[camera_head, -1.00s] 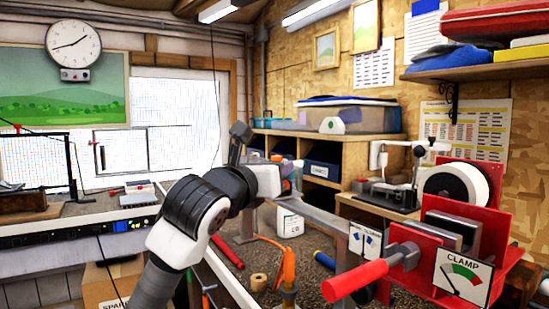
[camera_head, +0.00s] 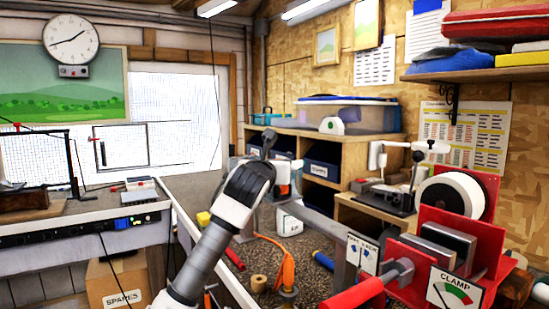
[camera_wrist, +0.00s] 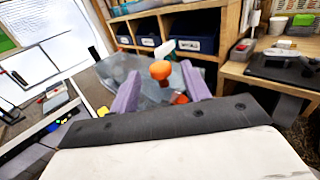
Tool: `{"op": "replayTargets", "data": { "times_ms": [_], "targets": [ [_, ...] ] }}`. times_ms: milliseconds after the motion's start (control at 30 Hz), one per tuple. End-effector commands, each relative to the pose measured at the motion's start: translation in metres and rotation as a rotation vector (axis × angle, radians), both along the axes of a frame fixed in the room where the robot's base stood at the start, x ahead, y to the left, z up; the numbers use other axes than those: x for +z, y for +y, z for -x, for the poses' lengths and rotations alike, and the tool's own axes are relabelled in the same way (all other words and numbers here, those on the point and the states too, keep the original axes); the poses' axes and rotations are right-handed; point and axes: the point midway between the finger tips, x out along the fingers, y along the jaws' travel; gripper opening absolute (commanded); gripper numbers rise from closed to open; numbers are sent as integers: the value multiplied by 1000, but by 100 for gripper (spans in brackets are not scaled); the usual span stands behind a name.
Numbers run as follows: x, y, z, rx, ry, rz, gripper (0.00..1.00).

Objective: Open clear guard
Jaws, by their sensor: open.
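A clear guard (camera_wrist: 120,72) shows in the wrist view as a see-through, bluish panel in front of my gripper. An orange knob (camera_wrist: 160,70) with a white piece (camera_wrist: 164,48) behind it appears between my fingers. My gripper (camera_wrist: 162,86) is open, with one purple finger on each side of the knob in the picture. I cannot tell whether a finger touches the guard. In the head view, my arm largely hides the gripper and much of the guard. An orange part (camera_head: 283,190) shows just right of my wrist.
A red clamp (camera_head: 460,245) with a red handle stands at the right. An orange-handled tool (camera_head: 288,268), a tape roll (camera_head: 258,283) and a white container (camera_head: 289,219) are on the bench. Wooden shelves with dark bins (camera_head: 322,169) stand behind.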

Motion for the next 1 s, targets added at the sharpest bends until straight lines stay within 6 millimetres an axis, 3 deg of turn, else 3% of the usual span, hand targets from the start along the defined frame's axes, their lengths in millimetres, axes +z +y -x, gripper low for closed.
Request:
{"op": "replayTargets", "data": {
  "times_ms": [167, 433, 800, 1000],
  "targets": [
    [0, -3, -11, 1, 0, 0, 47],
    [-1, -3, -12, 0, 0, -1, 47],
    [0, -3, -11, 0, 0, 0, 0],
    [1, -3, -11, 0, 1, 1, 0]
  ]
}}
